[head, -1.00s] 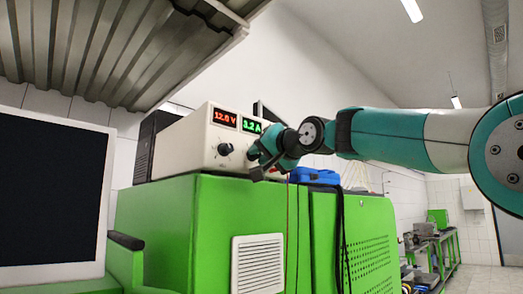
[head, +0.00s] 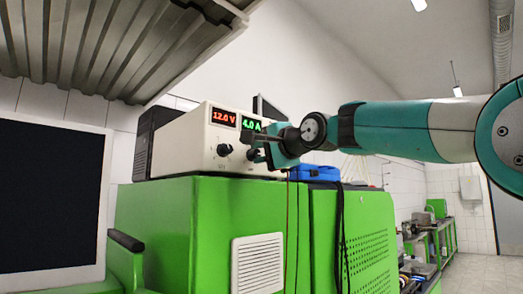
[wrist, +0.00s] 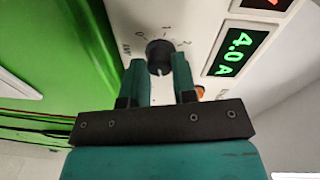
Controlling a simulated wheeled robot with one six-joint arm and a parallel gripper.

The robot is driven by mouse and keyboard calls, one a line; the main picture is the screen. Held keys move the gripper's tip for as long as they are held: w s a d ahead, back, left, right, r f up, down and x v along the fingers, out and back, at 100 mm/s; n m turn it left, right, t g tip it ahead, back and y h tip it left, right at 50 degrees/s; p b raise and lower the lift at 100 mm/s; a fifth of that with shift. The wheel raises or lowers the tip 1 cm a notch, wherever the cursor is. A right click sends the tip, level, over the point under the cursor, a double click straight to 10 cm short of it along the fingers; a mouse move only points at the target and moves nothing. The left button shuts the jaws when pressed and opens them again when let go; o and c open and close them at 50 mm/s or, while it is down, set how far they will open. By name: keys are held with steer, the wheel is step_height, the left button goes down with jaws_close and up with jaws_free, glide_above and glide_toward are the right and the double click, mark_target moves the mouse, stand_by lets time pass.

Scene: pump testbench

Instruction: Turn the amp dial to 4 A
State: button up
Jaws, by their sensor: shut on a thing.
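The white power supply (head: 185,150) stands on the green cabinet. Its green amp display (head: 251,125) reads 4.0 A, and it reads 4.0 A in the wrist view (wrist: 236,52) too. The black amp dial (wrist: 158,50) sits on the panel with printed numbers around it; 1 and 2 are legible. My gripper (wrist: 160,78) is shut on the amp dial, one teal finger on each side. In the head view my gripper (head: 260,150) is at the panel's right part and partly hides the dial.
The red volt display (head: 223,118) reads 12.0 V, with its black dial (head: 225,150) left of my gripper. A blue object (head: 314,173) lies on the green cabinet (head: 200,225) to the right. Dark cables hang down the cabinet front. A monitor (head: 50,200) stands at left.

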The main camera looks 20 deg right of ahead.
stand_by(0.4)
steer(key=o, duration=0.9)
steer(key=shift+b+v, duration=2.95)
steer(key=shift+v, duration=5.7)
steer(key=shift+r, duration=0.1)
